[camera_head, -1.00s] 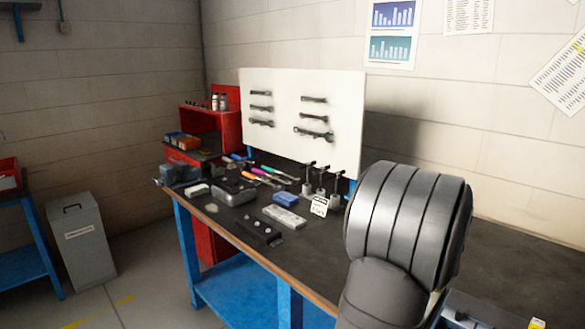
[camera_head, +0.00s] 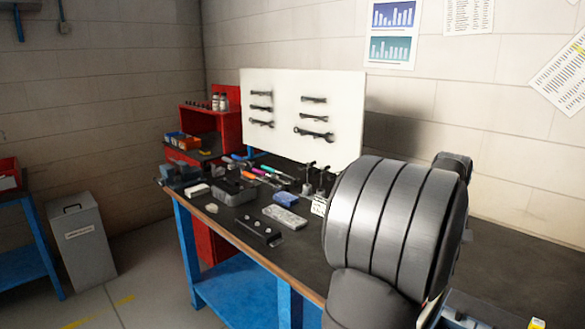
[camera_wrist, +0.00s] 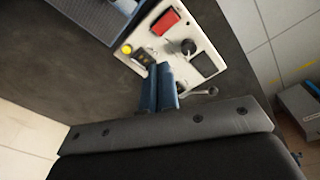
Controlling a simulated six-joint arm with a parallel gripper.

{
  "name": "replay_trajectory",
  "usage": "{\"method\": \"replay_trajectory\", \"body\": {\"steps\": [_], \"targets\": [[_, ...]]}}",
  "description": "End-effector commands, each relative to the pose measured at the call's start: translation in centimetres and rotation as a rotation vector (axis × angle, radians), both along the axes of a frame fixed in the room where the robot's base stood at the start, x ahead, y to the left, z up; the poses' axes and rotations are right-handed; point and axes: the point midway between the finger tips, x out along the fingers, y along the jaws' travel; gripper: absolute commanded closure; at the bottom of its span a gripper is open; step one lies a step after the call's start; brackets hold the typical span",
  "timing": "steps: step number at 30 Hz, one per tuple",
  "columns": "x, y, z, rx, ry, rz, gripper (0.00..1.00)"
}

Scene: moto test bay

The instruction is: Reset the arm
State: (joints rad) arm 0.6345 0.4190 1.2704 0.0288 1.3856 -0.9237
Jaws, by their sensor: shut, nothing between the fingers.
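My gripper (camera_wrist: 158,72) shows in the wrist view with its two blue fingers together and nothing between them. It is over a cream panel (camera_wrist: 205,82), and its fingertips overlap the panel's lower left edge in the picture; I cannot tell whether they touch it. In the head view my grey arm link fills the right side, and the gripper is hidden.
The workbench (camera_head: 245,248) holds a grey block (camera_head: 285,217), a blue block (camera_head: 285,199), a black plate with knobs (camera_head: 259,231) and several tools. A white tool board (camera_head: 285,85) stands behind. A grey bin (camera_head: 84,250) is on the floor at left.

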Motion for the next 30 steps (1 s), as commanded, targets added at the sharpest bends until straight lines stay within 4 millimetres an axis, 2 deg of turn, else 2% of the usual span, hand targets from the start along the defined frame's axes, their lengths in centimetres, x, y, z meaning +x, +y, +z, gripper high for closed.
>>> {"method": "replay_trajectory", "body": {"steps": [6, 12, 30], "targets": [[-0.3, 0.4, 1.3, -0.004, 0.025, 0.174, 1.00], [-0.5, 0.6, 2.1, -0.005, 0.041, 0.276, 1.00], [-0.6, 0.6, 2.1, -0.004, 0.043, 0.288, 1.00]]}}
